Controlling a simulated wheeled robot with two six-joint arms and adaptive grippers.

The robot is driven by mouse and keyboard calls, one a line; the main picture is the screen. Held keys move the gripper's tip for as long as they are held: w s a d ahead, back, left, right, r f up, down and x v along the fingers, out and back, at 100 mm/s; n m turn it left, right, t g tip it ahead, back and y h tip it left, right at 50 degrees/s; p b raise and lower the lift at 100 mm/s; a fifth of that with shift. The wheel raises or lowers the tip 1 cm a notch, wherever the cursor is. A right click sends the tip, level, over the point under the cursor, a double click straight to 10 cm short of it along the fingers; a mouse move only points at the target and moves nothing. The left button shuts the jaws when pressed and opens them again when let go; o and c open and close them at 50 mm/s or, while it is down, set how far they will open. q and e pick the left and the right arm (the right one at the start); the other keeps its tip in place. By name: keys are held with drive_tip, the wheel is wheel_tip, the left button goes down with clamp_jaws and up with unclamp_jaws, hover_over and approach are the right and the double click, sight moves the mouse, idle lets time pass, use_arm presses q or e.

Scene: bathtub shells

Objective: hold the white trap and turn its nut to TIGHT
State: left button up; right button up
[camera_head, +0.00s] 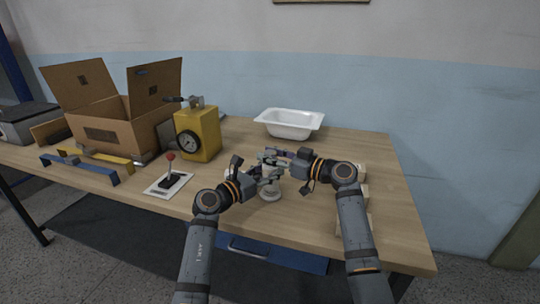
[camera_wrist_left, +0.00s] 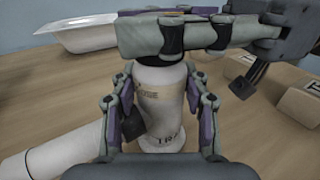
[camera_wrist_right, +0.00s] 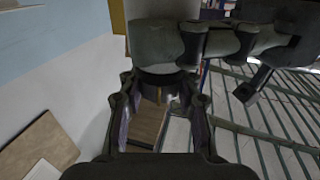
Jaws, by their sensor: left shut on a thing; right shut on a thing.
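The white trap (camera_wrist_left: 160,105) stands upright on the table in the left wrist view, with part-hidden lettering on its body and dark letters "TR" lower down. A pale pipe runs off to the left. My left gripper (camera_wrist_left: 160,112) has its fingers on both sides of the trap body. In the head view the left gripper (camera_head: 270,178) is at the trap, whose white base (camera_head: 270,195) shows below. My right gripper (camera_head: 284,157) is shut at the trap's top, just above the left one; its fingers (camera_wrist_left: 185,35) cover the nut, so the nut's mark cannot be read.
A white basin (camera_head: 289,123) stands behind. A yellow box with a gauge (camera_head: 197,135), a red-knobbed lever (camera_head: 169,172) and an open cardboard box (camera_head: 105,118) stand to the left. Pale blocks (camera_wrist_left: 299,104) lie to the right, close to my right arm.

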drive_tip(key=shift+n+g+y, duration=0.3)
drive_tip(key=shift+g, duration=0.1)
drive_tip(key=o, duration=1.2)
drive_tip(key=shift+d, duration=0.15)
drive_tip(key=v, duration=0.7)
drive_tip(key=shift+s+d, duration=0.1)
